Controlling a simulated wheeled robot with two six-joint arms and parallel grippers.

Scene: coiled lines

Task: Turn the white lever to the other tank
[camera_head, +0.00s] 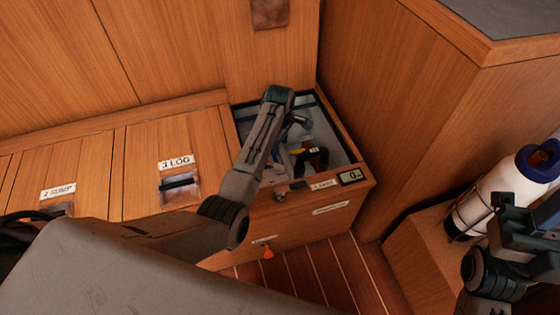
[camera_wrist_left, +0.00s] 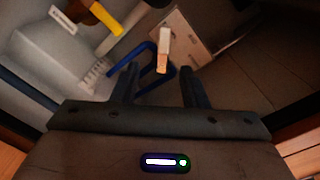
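A pale lever (camera_wrist_left: 163,50), whitish with a tan end, stands on a light plate (camera_wrist_left: 187,38) in the left wrist view. I take it for the white lever; I cannot clearly pick it out in the head view. My left gripper (camera_wrist_left: 160,84) is open, with the lever's end just beyond the gap between its fingers. I cannot tell if they touch it. A blue bent tube (camera_wrist_left: 155,76) lies by the fingers. In the head view my left arm reaches into the open locker (camera_head: 355,145) and hides part of it. My right gripper (camera_head: 522,225) is at the lower right; its fingers are unclear.
The locker walls are close on both sides. A white bottle with a blue cap (camera_head: 495,195) stands by my right arm. A small display (camera_head: 351,177) sits on the locker's front rim.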

